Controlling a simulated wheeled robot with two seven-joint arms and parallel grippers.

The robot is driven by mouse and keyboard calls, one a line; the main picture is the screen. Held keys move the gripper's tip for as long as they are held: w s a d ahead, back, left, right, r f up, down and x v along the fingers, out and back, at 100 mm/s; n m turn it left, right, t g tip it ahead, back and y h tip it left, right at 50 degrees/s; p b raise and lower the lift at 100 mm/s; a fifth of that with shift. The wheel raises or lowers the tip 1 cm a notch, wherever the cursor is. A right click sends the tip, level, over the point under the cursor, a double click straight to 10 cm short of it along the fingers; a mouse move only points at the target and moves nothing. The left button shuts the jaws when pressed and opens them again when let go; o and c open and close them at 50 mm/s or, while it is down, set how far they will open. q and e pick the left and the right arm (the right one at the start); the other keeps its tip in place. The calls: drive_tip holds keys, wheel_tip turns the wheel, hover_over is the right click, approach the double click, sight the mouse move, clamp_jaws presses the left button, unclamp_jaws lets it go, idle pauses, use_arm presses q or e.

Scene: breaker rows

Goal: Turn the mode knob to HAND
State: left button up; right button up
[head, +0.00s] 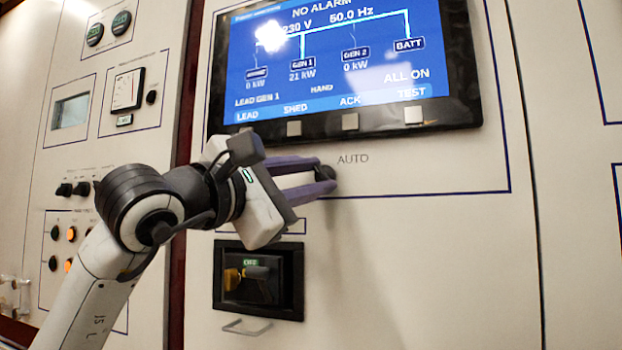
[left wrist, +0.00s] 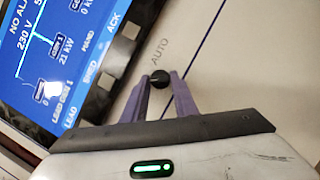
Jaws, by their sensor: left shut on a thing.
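The mode knob (head: 327,173) is a small round black knob on the white panel, just below the screen. The label AUTO is printed above and to its right in the head view. My left gripper (head: 322,180) has its purple fingers closed around the knob. The knob also shows between the fingertips in the left wrist view (left wrist: 160,79). The fingers hide part of the knob and any label on its left, so I cannot tell where it points. The screen (head: 345,60) shows the word HAND near its bottom. My right gripper is not in view.
Square buttons (head: 350,121) line the screen's lower edge, above the knob. A black recessed breaker (head: 258,280) marked OFF, with a metal handle (head: 246,327) under it, sits below my left gripper. Another panel with switches and lamps (head: 72,233) is at left. The panel right of the knob is clear.

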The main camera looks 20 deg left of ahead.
use_arm(q)
drive_tip(key=o, duration=0.8)
drive_tip(key=shift+o, duration=1.2)
drive_tip(key=b+v, duration=0.1)
drive_tip(key=v, duration=0.9)
drive_tip(key=shift+s, duration=0.15)
drive_tip(key=shift+f, duration=0.1)
